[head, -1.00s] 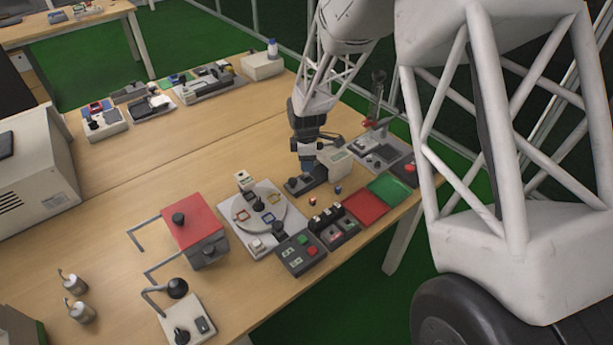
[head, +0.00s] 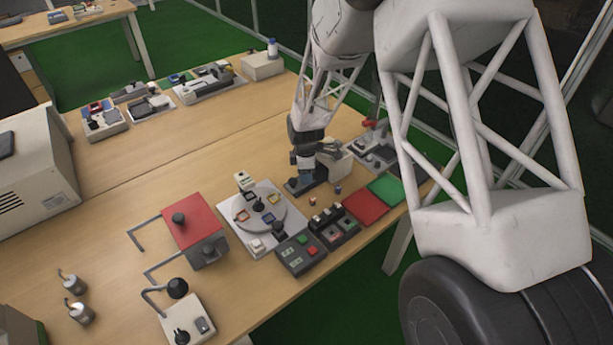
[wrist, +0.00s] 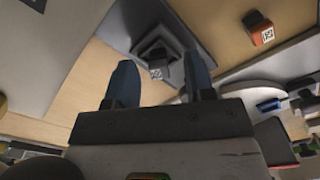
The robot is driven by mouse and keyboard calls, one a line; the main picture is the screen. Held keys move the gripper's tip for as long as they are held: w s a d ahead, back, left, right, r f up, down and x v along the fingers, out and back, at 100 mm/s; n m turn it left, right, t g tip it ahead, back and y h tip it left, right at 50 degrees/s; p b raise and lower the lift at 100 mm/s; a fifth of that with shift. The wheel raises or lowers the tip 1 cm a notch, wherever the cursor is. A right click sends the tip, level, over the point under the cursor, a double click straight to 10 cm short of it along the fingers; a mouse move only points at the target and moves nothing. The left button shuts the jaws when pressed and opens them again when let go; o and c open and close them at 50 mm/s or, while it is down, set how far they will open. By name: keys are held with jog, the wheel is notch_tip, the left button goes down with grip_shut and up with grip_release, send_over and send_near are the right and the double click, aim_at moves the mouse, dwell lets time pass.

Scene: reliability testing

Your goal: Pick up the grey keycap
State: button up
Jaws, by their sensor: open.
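My gripper (head: 303,183) is open and low over the dark base of a small tester (head: 320,178) near the middle of the table. In the wrist view, the two blue-grey fingers of my gripper (wrist: 160,88) stand apart. A small dark grey block with a white code tag, apparently the grey keycap (wrist: 157,71), shows between and just beyond the fingertips, nearer the right finger. It sits on a dark stepped seat. I cannot tell whether a finger touches it. In the head view the gripper hides it.
An orange-red keycap (wrist: 260,30) with a code tag lies on the wood; it also shows in the head view (head: 312,202). A small dark keycap (head: 338,189) is nearby. A turntable (head: 240,215), red tray (head: 366,207) and green tray (head: 386,189) stand close.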

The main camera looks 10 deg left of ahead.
jog(key=shift+c, duration=0.5)
grip_shut()
jog(key=shift+r, duration=0.1)
jog(key=shift+r, duration=0.7)
notch_tip(320, 180, up, 2)
jog(key=s+d, duration=0.2)
jog(key=s, duration=0.3)
jog(key=s+d+r, duration=0.1)
jog(key=s+d, duration=0.1)
jog(key=s, duration=0.3)
jog(key=s+d, duration=0.1)
jog(key=s, duration=0.4)
jog(key=shift+d+r, duration=0.2)
jog(key=shift+d, duration=0.2)
